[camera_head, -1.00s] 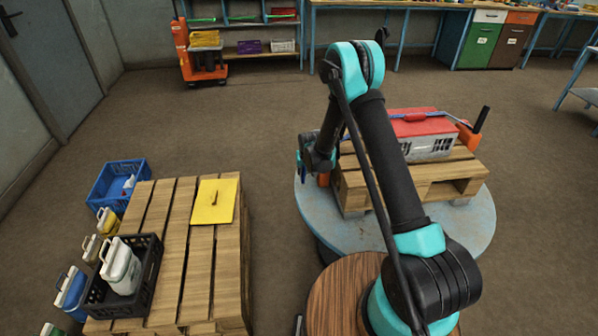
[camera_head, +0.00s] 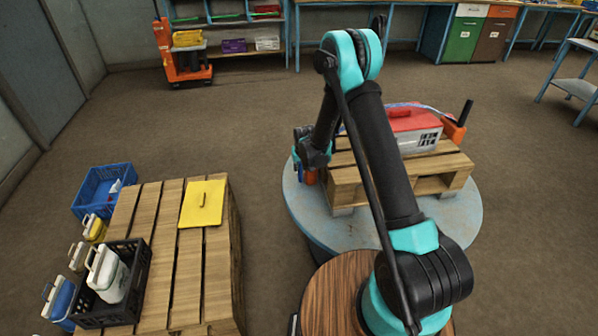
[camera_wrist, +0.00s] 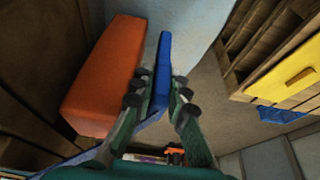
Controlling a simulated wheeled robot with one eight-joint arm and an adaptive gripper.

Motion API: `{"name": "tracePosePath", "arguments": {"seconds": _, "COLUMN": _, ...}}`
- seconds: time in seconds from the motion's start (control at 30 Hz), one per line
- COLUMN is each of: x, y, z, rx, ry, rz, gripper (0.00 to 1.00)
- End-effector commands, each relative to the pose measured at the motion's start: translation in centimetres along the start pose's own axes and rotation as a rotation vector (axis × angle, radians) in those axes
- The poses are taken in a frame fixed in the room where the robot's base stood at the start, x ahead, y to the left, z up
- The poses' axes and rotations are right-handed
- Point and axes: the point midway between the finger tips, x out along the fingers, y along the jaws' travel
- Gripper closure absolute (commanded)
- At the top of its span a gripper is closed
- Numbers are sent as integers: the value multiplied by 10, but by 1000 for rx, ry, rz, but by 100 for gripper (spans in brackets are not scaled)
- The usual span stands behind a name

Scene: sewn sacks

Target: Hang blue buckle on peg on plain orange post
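A blue piece, apparently the blue buckle (camera_wrist: 163,58), lies lengthwise between the fingers of my gripper (camera_wrist: 160,90) in the wrist view. The fingers look closed on its two sides. It also shows as a small blue strip (camera_head: 299,174) below my gripper (camera_head: 305,155) in the head view. A plain orange post (camera_wrist: 105,75) stands just left of the fingers in the wrist view, apart from the blue piece. In the head view, the orange post (camera_head: 311,178) is mostly hidden below my wrist. I cannot make out its peg.
A pallet on a round grey table (camera_head: 460,220) carries a red-topped box (camera_head: 415,118); another orange post (camera_head: 455,130) stands behind its right side. At left, a wooden pallet (camera_head: 180,270) holds a yellow board (camera_head: 203,203) and a black crate (camera_head: 140,262) with a white jug.

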Motion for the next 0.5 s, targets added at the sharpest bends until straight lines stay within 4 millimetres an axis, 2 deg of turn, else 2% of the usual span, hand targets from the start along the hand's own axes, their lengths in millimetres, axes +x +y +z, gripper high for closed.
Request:
{"name": "tracePosePath", "arguments": {"seconds": 0.03, "x": -13, "y": 8, "z": -8, "rx": 6, "ry": 20, "rz": 9, "gripper": 63}}
{"name": "tracePosePath", "arguments": {"seconds": 0.2, "x": -43, "y": 6, "z": -6, "rx": 6, "ry": 18, "rz": 7, "gripper": 63}}
{"name": "tracePosePath", "arguments": {"seconds": 0.5, "x": -82, "y": 2, "z": -2, "rx": 3, "ry": 12, "rz": 1, "gripper": 63}}
